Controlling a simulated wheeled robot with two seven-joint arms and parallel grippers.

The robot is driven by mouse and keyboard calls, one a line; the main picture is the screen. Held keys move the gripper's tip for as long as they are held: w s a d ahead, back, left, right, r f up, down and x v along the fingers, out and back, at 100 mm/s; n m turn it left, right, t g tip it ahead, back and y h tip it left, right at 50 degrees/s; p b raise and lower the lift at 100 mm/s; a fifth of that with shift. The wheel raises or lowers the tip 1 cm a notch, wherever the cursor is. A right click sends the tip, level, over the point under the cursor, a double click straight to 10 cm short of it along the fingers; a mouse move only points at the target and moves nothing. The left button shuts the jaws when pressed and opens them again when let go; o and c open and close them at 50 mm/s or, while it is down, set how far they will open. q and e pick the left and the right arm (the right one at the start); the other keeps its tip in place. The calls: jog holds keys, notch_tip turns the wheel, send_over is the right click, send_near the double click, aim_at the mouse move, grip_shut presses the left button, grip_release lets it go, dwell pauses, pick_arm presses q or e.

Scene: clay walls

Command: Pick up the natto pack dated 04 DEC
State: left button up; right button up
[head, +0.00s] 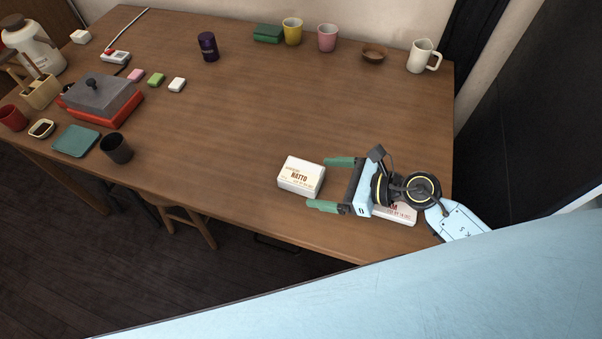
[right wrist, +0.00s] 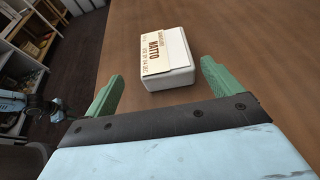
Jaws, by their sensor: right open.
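A white natto pack (head: 301,177) with brown NATTO lettering lies flat on the wooden table, near its front edge. My right gripper (head: 318,183) is open and empty. Its green fingertips reach toward the pack's right side, and the pack lies roughly in line with the gap. A second white pack (head: 408,216) with red lettering is mostly hidden under my right wrist.
The table (head: 240,120) is clear around the near pack's left and far sides. A white pitcher (head: 420,57), a brown bowl (head: 374,53) and cups stand along the back. A red grill (head: 103,103) and a black cup (head: 116,149) are at the left.

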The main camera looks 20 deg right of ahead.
aim_at(304, 173)
jog(key=shift+x, duration=1.05)
jog(key=w+a, duration=0.2)
jog(key=w, duration=0.1)
jog(key=shift+a+f, duration=0.2)
jog(key=shift+f, duration=0.1)
pick_arm(q)
jog(key=shift+t, duration=0.3)
jog(key=w, duration=0.4)
jog(key=shift+w+d+r, duration=0.15)
jog(key=shift+w+r, duration=0.05)
jog(key=shift+w, duration=0.15)
pick_arm(e)
jog(key=shift+w+a+f, duration=0.15)
jog(key=shift+w+a, duration=0.1)
jog(key=shift+a, duration=0.05)
jog(key=c, duration=1.1)
pick_arm(q)
jog(key=shift+s+d, duration=0.1)
jog(key=shift+s, duration=0.05)
